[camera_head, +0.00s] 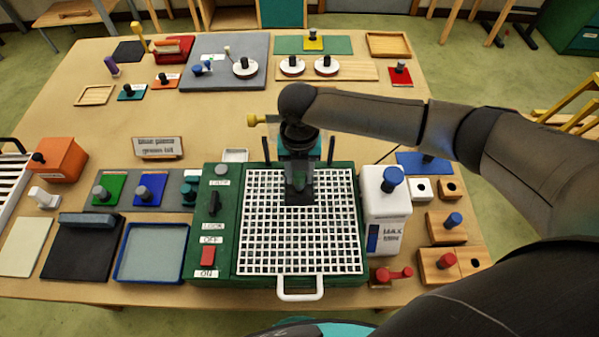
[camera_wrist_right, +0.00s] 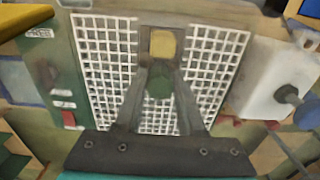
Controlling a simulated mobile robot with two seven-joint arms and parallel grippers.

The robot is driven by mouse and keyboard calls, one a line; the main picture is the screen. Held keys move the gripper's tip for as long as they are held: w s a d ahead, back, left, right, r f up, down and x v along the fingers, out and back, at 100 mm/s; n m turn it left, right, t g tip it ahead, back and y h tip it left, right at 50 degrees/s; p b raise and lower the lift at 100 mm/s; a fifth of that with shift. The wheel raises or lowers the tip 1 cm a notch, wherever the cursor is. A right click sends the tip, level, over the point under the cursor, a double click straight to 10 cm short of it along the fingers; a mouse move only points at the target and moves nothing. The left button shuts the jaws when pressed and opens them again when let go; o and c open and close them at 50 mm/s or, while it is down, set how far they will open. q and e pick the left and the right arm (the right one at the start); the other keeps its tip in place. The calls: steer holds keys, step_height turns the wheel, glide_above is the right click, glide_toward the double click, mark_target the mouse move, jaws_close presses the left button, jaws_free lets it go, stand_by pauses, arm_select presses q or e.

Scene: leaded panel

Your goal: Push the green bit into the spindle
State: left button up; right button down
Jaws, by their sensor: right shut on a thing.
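My right gripper (camera_head: 299,196) reaches down over the white grid of the green grinder. In the right wrist view its fingers (camera_wrist_right: 160,80) are closed on a small dark green piece, which I take to be the green bit (camera_wrist_right: 159,84). A yellow block (camera_wrist_right: 162,44) in a grey surround shows just beyond the fingertips. The spindle is not clearly visible, being hidden by the gripper and arm in the head view. I cannot tell whether the bit touches it. My left gripper is not in view.
The green grinder (camera_head: 224,240) has a lever, a red switch and a white front handle (camera_head: 300,288). A white tank (camera_head: 387,208) with a blue knob stands close at its right. A blue-rimmed tray (camera_head: 151,279) lies left.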

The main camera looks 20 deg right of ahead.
steer(key=shift+f, duration=0.35)
steer(key=shift+r, duration=0.15)
steer(key=shift+r, duration=0.2)
steer(key=shift+w+a, duration=0.1)
stand_by(0.8)
steer(key=shift+f, duration=0.4)
stand_by(0.8)
steer(key=shift+r, duration=0.1)
steer(key=shift+r, duration=0.3)
stand_by(0.3)
